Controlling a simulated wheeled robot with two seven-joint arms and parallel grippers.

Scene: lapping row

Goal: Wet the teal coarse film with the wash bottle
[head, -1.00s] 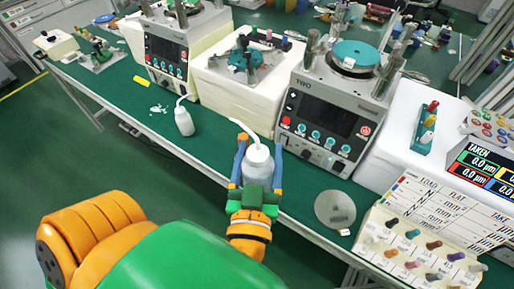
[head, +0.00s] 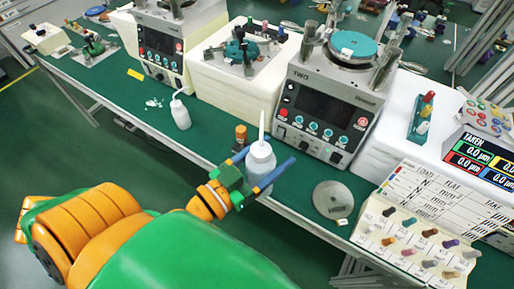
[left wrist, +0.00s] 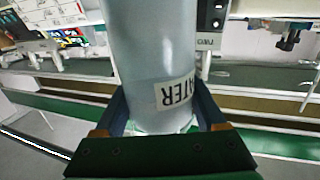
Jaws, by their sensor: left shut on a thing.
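My left gripper (head: 250,176) is shut on a white wash bottle (head: 261,163) at the bench's front edge. The blue fingers lie on either side of its body, and its thin spout points up. In the left wrist view the bottle (left wrist: 150,60) fills the middle, with a label reading WATER upside down, between the fingers. The teal coarse film (head: 354,44) appears as a teal disc on top of the machine marked TWO (head: 325,105), behind and right of the bottle, well apart from its spout. My right gripper is not in view.
A second white bottle (head: 181,116) stands left on the green bench (head: 215,135). An orange-topped cylinder (head: 241,134) is just behind the held bottle. Another machine (head: 160,50) stands at the back left.

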